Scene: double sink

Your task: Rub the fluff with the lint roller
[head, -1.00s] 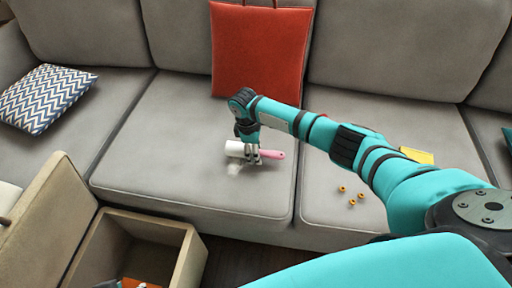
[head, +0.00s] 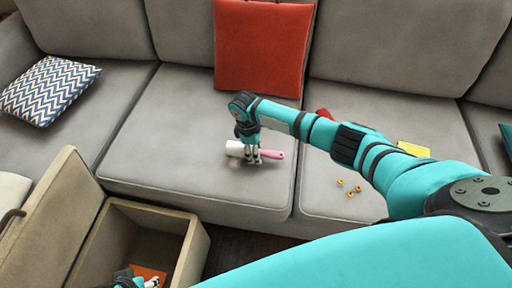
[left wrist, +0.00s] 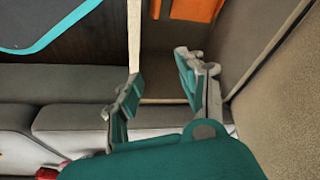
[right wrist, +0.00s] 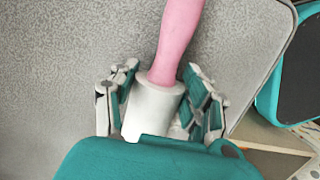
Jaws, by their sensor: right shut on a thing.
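My right gripper (head: 253,158) is shut on the lint roller, close to where its white roll (head: 234,148) meets its pink handle (head: 272,154). The roller lies low over the middle sofa seat, its handle pointing right. In the right wrist view the fingers (right wrist: 160,110) flank the white roll, and the pink handle (right wrist: 180,35) runs upward. A faint pale patch of fluff (head: 235,163) shows on the seat just below the roll; the roll may hide part of it. My left gripper (left wrist: 158,88) is open and empty; it shows partly at the bottom edge of the head view.
An open beige storage box (head: 196,250) stands before the sofa, with an orange item (head: 150,273) inside. A red cushion (head: 262,45) and a zigzag pillow (head: 48,90) are on the sofa. Several small orange pieces (head: 350,190) and a yellow item (head: 413,150) lie to the right.

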